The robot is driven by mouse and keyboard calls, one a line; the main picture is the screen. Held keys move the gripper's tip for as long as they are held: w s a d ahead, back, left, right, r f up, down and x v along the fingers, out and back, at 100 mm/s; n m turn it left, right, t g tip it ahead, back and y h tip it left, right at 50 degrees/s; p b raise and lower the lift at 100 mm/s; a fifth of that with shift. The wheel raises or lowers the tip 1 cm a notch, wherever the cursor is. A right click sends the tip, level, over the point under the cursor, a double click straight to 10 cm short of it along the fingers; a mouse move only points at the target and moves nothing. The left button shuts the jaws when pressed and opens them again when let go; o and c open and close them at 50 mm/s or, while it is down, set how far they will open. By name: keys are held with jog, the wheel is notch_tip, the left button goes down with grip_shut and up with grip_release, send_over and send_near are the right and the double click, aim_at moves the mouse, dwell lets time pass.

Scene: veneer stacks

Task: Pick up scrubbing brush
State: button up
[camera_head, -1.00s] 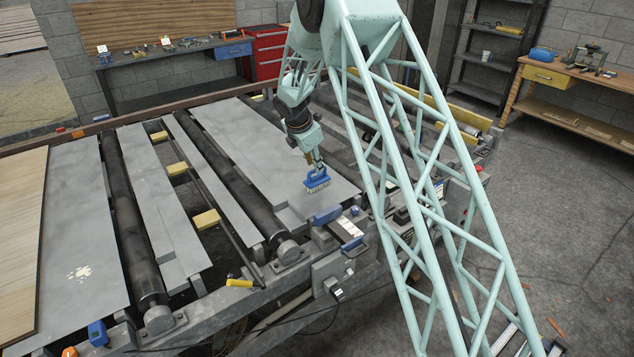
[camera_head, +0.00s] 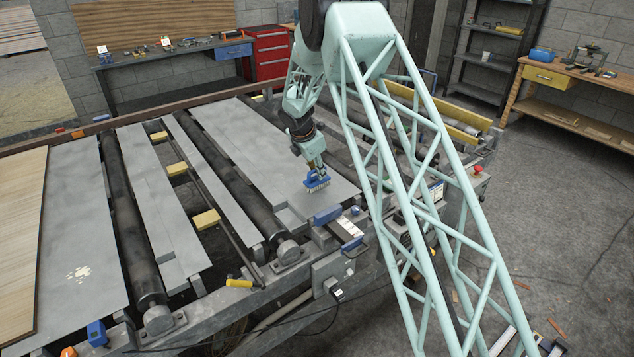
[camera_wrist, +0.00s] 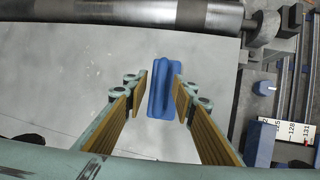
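The scrubbing brush (camera_head: 317,183) has a blue body and handle with pale bristles facing down. It is at the right end of a grey metal plate, close to the plate's edge. In the wrist view the blue brush (camera_wrist: 163,90) lies lengthwise between the tips of my gripper (camera_wrist: 159,95). The gripper's two brown-padded fingers are spread, with a small gap on both sides of the brush. In the head view my gripper (camera_head: 316,166) is directly above the brush, its tips at the handle. The bristles are hidden in the wrist view.
The grey plate (camera_head: 250,150) lies beside dark rollers (camera_head: 130,220). A blue-ended clamp or tool (camera_head: 328,215) and a scale (camera_wrist: 290,128) are close by at the frame's edge. The plate left of the brush is clear.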

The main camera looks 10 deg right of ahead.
grip_shut()
jog(key=shift+r, duration=0.1)
dwell(0.4)
jog(key=shift+r, duration=1.55)
jog(key=shift+s+r, duration=0.1)
jog(key=shift+s, duration=0.05)
jog(key=s+a, duration=0.2)
jog(key=s, duration=0.5)
jog(key=s+a+r+b, duration=0.1)
jog(key=s, duration=0.7)
jog(key=shift+s+a+r, duration=0.15)
jog(key=shift+a+r, duration=0.1)
jog(key=shift+a, duration=0.1)
